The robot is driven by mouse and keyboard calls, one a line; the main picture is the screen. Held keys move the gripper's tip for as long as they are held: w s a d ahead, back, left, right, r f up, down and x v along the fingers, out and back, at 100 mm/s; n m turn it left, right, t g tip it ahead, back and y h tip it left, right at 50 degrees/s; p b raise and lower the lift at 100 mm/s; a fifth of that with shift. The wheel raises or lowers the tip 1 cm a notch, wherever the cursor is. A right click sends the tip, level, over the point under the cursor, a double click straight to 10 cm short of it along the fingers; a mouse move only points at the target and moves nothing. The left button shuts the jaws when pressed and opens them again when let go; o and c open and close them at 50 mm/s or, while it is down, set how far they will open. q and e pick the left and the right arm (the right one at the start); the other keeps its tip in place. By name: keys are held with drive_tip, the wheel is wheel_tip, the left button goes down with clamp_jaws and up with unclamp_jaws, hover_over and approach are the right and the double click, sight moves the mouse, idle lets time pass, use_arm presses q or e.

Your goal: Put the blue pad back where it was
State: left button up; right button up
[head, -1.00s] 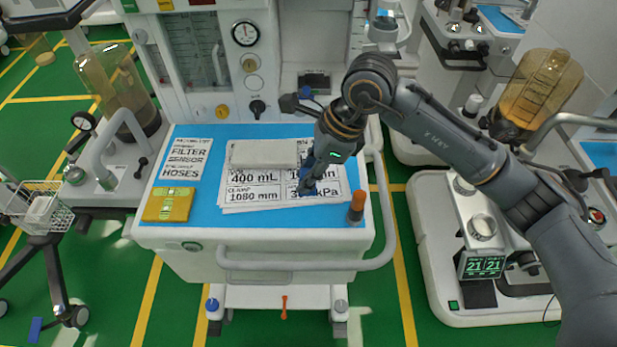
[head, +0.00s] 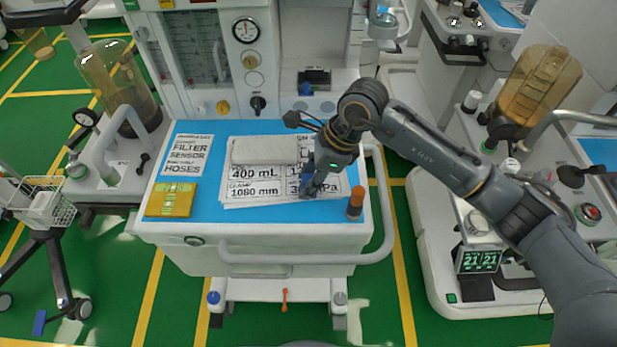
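The blue pad (head: 308,180) shows as a small dark-blue patch at the fingertips of my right gripper (head: 310,184), which points down over the printed sheets on the middle cart's blue top (head: 215,208). The gripper looks shut on the pad; the fingers are small and partly hidden. The pad is at or just above the sheets; I cannot tell if it touches them. My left gripper is not in view.
A pale grey block (head: 265,150) lies on the printed sheets (head: 250,192). A white rail (head: 300,258) runs along the front. The blue top is clear at front middle.

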drive_tip(key=shift+r, duration=0.1)
drive_tip(key=shift+r+p, duration=0.2)
drive_tip(key=shift+p, duration=0.1)
drive_tip(key=b+v, duration=0.2)
drive_tip(key=v, duration=1)
drive_tip(key=shift+f, duration=0.15)
